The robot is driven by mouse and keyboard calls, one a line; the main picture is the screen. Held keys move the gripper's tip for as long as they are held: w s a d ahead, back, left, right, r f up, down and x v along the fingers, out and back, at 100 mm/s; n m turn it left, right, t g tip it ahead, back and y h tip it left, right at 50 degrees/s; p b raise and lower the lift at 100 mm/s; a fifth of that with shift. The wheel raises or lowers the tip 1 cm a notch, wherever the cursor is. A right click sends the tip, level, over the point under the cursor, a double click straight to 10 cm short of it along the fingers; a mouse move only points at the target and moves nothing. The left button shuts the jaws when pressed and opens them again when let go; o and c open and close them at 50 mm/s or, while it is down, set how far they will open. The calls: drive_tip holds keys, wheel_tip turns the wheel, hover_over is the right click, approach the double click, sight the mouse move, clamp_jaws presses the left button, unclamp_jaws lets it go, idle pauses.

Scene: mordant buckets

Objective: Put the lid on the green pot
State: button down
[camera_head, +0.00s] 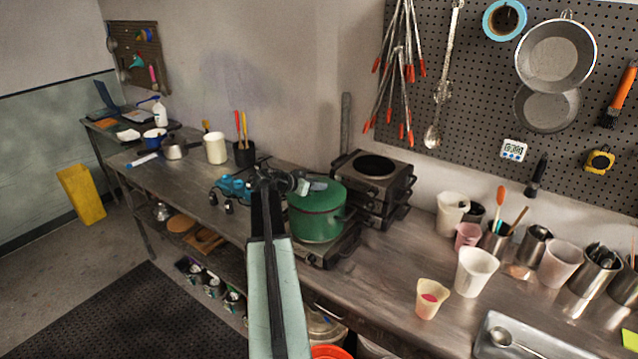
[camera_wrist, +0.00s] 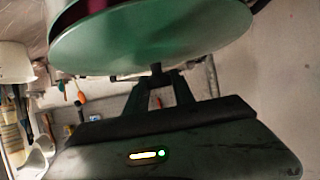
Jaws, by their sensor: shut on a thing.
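The green pot (camera_head: 316,226) stands upright on a hot plate on the bench, just right of my gripper in the head view. My gripper (camera_head: 296,184) is at the pot's top, partly covering it. In the wrist view a broad green lid (camera_wrist: 160,42) fills the top of the picture. My gripper (camera_wrist: 156,78) is shut on the small dark knob at the lid's middle. The lid is at the pot's top; I cannot tell whether it rests on the rim or hangs just above. The far rim is hidden.
A black double-stacked burner (camera_head: 374,186) stands right behind the pot. A blue toy-like device (camera_head: 232,188) is to the left. White cups (camera_head: 475,271) and utensil holders crowd the bench's right side.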

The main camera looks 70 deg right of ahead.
drive_tip(key=shift+f+b, duration=0.45)
drive_tip(key=shift+f, duration=0.1)
idle(0.4)
drive_tip(key=c, duration=1)
unclamp_jaws()
drive_tip(key=p+v, duration=0.3)
drive_tip(key=v, duration=0.5)
